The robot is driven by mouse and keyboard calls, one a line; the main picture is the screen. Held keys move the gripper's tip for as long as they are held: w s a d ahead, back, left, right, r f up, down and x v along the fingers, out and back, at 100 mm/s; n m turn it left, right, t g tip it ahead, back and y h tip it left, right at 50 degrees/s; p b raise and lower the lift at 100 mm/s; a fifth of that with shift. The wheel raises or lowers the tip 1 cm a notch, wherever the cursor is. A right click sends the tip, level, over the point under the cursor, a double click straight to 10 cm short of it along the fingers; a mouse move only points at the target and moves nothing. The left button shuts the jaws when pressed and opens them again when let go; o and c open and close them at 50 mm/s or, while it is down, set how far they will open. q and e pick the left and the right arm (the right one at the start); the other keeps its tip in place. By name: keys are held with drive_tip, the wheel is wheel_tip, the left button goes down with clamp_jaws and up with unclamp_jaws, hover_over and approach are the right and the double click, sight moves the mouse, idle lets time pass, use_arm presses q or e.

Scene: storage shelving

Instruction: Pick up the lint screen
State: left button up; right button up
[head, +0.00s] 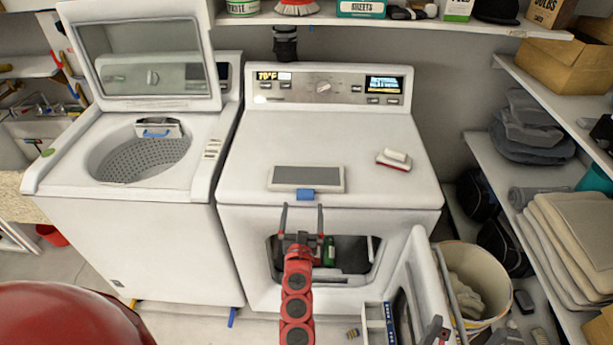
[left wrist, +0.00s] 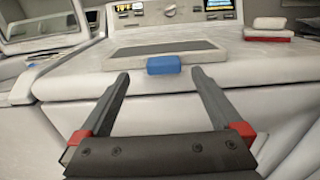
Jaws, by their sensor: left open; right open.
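The lint screen (head: 306,178) is a flat grey rectangular panel in a pale frame, lying on top of the dryer (head: 255,150) near its front edge. Its blue tab (head: 305,194) faces me. In the left wrist view the blue tab (left wrist: 164,65) shows just beyond and between my fingertips. My left gripper (head: 302,207) is open and empty, in front of the dryer's top edge and just short of the tab. My right gripper (head: 474,326) is only partly in view at the bottom right, by the open dryer door, and is open.
The washer (head: 130,235) stands left with its lid up. A red-and-white brush (head: 394,160) lies on the dryer top, right of the screen. The dryer door (head: 415,285) hangs open beside a bucket (head: 475,265). Loaded shelves (head: 550,100) line the right side.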

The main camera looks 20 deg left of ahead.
sight(305, 198)
use_arm(q)
drive_tip(key=shift+w+r+p, duration=0.2)
drive_tip(key=shift+w+p, duration=0.2)
drive_tip(key=shift+w, duration=0.15)
drive_tip(key=p+x, duration=0.1)
drive_tip(key=x, duration=0.2)
drive_tip(key=shift+w+d, duration=0.1)
drive_tip(key=shift+w, duration=0.1)
drive_tip(key=shift+w+f+p, duration=0.15)
drive_tip(key=shift+w+p, duration=0.15)
drive_tip(key=shift+w, duration=0.1)
drive_tip(key=c, duration=1.6)
